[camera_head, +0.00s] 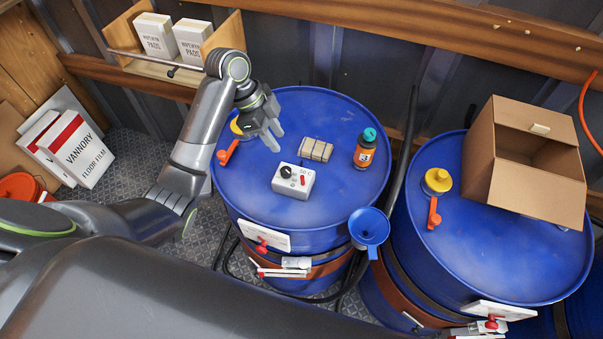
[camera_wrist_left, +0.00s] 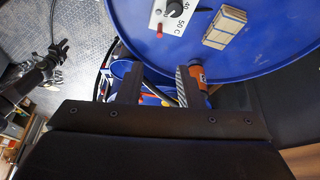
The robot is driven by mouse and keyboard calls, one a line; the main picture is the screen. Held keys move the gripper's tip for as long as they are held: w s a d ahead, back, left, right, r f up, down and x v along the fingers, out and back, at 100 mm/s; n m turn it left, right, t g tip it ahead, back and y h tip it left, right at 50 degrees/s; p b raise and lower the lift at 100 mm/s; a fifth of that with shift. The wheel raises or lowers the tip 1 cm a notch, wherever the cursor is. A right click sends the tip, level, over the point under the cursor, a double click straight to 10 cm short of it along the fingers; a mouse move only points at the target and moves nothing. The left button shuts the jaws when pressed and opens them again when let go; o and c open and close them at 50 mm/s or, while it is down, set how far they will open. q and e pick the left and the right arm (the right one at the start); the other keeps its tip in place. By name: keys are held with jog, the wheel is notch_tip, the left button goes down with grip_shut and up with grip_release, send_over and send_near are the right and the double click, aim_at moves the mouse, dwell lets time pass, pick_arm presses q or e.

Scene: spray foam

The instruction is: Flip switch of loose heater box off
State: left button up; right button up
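The heater box (camera_head: 293,181) is a small light-grey box with a black dial, "50 C" lettering and a red switch (camera_head: 303,179). It sits on top of the left blue drum (camera_head: 340,215). In the left wrist view the heater box (camera_wrist_left: 172,16) is at the top edge, partly cut off, with its red switch (camera_wrist_left: 159,31) visible. My left gripper (camera_head: 272,137) hangs above the drum, behind and left of the box, apart from it. In the wrist view its two fingers (camera_wrist_left: 160,85) stand apart with nothing held.
A tan block bundle (camera_head: 316,149) and an orange bottle with teal cap (camera_head: 365,148) stand beside the box. A red-handled valve (camera_head: 229,150) is at the drum's left. An open cardboard box (camera_head: 525,160) stands on the right drum. A wooden shelf (camera_head: 165,66) is behind my arm.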

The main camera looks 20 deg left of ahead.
pick_arm(q)
jog(key=b, duration=1.2)
send_over(302, 185)
jog(key=a, duration=0.1)
jog(key=f, duration=1.4)
jog(key=shift+w, duration=0.25)
jog(key=shift+b+x, duration=0.5)
jog(key=shift+x, duration=0.6)
jog(key=shift+c, duration=0.3)
grip_shut()
